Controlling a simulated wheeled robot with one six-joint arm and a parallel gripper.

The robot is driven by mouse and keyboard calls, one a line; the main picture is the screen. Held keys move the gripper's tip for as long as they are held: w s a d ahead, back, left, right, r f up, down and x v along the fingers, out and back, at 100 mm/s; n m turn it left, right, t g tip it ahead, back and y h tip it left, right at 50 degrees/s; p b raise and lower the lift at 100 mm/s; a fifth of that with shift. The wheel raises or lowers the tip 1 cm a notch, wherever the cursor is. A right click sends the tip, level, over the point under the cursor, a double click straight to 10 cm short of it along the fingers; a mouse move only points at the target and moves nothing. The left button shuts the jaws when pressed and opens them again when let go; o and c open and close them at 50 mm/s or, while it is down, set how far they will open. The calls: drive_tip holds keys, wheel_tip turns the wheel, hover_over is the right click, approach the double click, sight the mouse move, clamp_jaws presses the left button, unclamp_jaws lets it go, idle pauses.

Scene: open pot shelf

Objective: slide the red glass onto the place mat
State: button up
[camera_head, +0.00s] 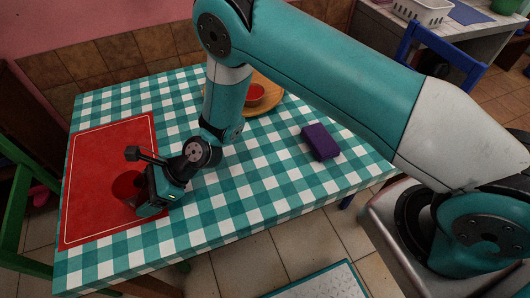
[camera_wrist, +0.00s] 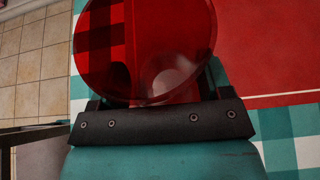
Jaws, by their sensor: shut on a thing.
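The see-through red glass (camera_head: 126,186) is between the fingers of my gripper (camera_head: 136,182), at the near right part of the red place mat (camera_head: 95,160). In the wrist view the glass (camera_wrist: 145,45) fills the top middle, its round rim towards me, right at the dark gripper body (camera_wrist: 165,124). My gripper is shut on it. The mat (camera_wrist: 270,50) lies to the right there, with its pale border line. Checks show through the left of the glass. Its base is hidden, so I cannot tell how much of it rests on the mat.
The mat lies on a green-and-white checked tablecloth (camera_head: 235,185). A purple block (camera_head: 320,142) sits at the right of the table. A red bowl (camera_head: 255,94) stands on a round wooden board (camera_head: 268,98) at the back, partly behind my arm. A green chair (camera_head: 18,200) is at the left.

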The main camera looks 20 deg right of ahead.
drive_tip(key=shift+a+b, duration=0.3)
drive_tip(key=shift+a, duration=1.5)
drive_tip(key=o, duration=0.8)
drive_tip(key=shift+d, duration=0.15)
drive_tip(key=d, duration=1)
drive_tip(key=d+p, duration=0.1)
drive_tip(key=d, duration=0.9)
drive_tip(key=s+d+p, duration=0.1)
drive_tip(key=d, duration=0.8)
drive_tip(key=shift+d, duration=0.4)
